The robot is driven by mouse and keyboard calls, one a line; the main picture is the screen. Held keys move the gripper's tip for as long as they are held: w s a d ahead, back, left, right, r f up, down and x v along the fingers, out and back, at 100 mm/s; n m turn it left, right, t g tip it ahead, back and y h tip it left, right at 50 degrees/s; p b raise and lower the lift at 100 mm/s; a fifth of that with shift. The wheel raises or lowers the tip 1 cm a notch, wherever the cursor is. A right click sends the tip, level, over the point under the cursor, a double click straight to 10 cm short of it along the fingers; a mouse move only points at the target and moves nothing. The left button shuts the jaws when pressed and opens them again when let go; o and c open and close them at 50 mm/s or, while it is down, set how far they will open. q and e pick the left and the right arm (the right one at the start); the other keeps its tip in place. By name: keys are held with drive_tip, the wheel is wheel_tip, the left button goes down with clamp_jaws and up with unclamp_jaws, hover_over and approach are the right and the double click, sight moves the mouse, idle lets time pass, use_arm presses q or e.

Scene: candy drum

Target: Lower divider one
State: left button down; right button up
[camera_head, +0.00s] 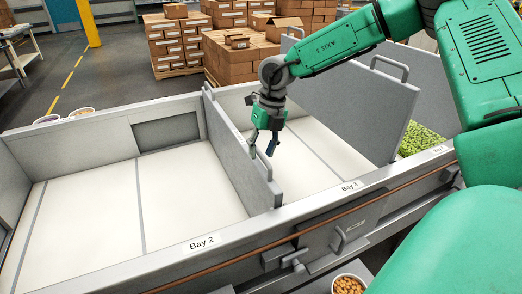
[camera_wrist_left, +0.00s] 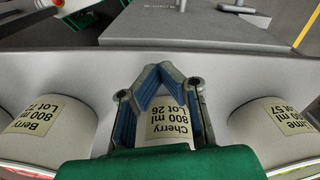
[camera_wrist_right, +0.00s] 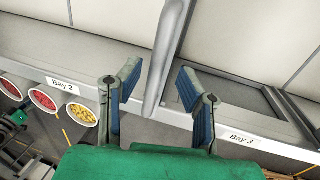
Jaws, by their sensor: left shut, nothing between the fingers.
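A grey divider panel (camera_head: 232,143) stands between Bay 2 and Bay 3, with a loop handle (camera_head: 264,165) at its near end. My right gripper (camera_head: 263,150) is open above that handle. In the right wrist view the handle bar (camera_wrist_right: 167,50) runs between the spread fingers of the gripper (camera_wrist_right: 158,88) without visible contact. A second, higher-standing divider (camera_head: 350,110) is on the far side of Bay 3. Which of them is divider one cannot be told. My left gripper (camera_wrist_left: 160,75) is shut and empty, in front of a container labelled Cherry (camera_wrist_left: 168,122).
Bay 2 (camera_head: 185,190) and Bay 3 are empty; green pieces (camera_head: 422,138) lie in the bay at right. A front rail (camera_head: 300,217) runs along the bays. A bowl of brown pieces (camera_head: 348,285) sits below it. Berry (camera_wrist_left: 50,125) and Lime (camera_wrist_left: 270,125) containers flank the left gripper.

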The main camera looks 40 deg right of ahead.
wheel_tip(320, 180, up, 11)
drive_tip(key=d, duration=0.2)
drive_tip(key=shift+s+d+r, duration=0.15)
drive_tip(key=shift+s+r, duration=0.05)
drive_tip(key=shift+s, duration=0.05)
idle(0.5)
